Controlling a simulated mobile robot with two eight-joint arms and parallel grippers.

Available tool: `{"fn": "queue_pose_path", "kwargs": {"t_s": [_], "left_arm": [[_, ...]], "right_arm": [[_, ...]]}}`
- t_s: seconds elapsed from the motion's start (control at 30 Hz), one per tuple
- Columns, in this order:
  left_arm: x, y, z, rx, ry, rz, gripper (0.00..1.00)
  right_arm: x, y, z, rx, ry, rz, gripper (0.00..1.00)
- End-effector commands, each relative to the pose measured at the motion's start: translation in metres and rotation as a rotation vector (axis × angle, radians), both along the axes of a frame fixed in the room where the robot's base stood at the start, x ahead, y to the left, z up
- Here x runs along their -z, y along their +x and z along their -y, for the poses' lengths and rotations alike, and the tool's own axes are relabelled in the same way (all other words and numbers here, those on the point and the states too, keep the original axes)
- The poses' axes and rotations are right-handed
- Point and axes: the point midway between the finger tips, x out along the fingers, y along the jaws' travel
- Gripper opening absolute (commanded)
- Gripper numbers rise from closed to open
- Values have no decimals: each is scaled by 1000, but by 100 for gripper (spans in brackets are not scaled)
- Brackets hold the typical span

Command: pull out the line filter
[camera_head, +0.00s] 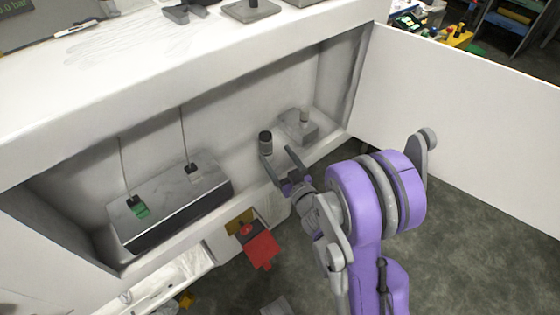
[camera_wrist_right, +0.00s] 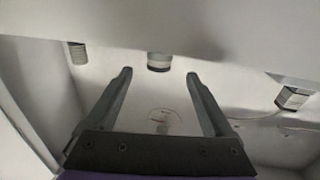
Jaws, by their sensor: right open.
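A short grey cylinder with a dark top (camera_head: 265,143), which looks like the line filter, stands in the open cabinet bay. My right gripper (camera_head: 279,158) reaches into the bay from the right, its two fingers apart and close to this cylinder. In the right wrist view a pale cylinder with a dark band (camera_wrist_right: 158,62) shows between and beyond the open fingertips (camera_wrist_right: 159,76). It appears to be the same part. No contact with it is visible, and its far end is hidden. My left gripper is not in view.
A grey block with a knob (camera_head: 299,126) stands right of the cylinder. A red part (camera_head: 262,249) hangs below the bay's front edge. The white door (camera_head: 465,125) is open at right.

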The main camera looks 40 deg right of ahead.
Motion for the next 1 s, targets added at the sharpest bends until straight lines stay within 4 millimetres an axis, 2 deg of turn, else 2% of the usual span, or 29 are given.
{"fn": "queue_pose_path", "kwargs": {"t_s": [0.2,0.4,0.6,0.87,1.0], "left_arm": [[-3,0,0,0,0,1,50],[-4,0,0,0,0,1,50],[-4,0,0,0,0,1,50],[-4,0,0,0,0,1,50],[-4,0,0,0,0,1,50]], "right_arm": [[0,42,5,0,1,-1,86],[0,71,8,0,2,-1,86],[0,84,10,1,0,-1,86],[0,85,10,1,0,-1,86],[0,85,10,1,1,-1,65]]}}
